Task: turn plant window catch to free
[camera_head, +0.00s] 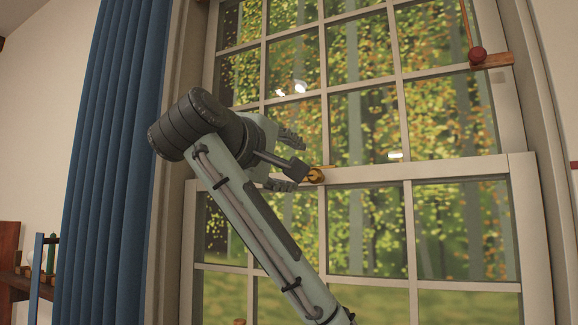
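The window catch (316,175) has a brass-coloured part on the meeting rail near the middle of the window. A dark block and thin dark rod (274,159) run from it up and left toward my gripper; they look like its lever. My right gripper (292,162) is just left of the brass part. Its two grey fingers are spread apart, one above and one below the dark rod and block. I cannot tell whether either finger touches them. The arm enters at the bottom, right of centre, and hides part of the window. My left gripper is not in view.
The white-framed window (530,230) has several panes. A blue curtain (110,150) hangs at the left. A red ball (478,55) on a rod is by a wooden piece (498,61) at upper right. A wooden shelf (14,283) with small items stands at lower left.

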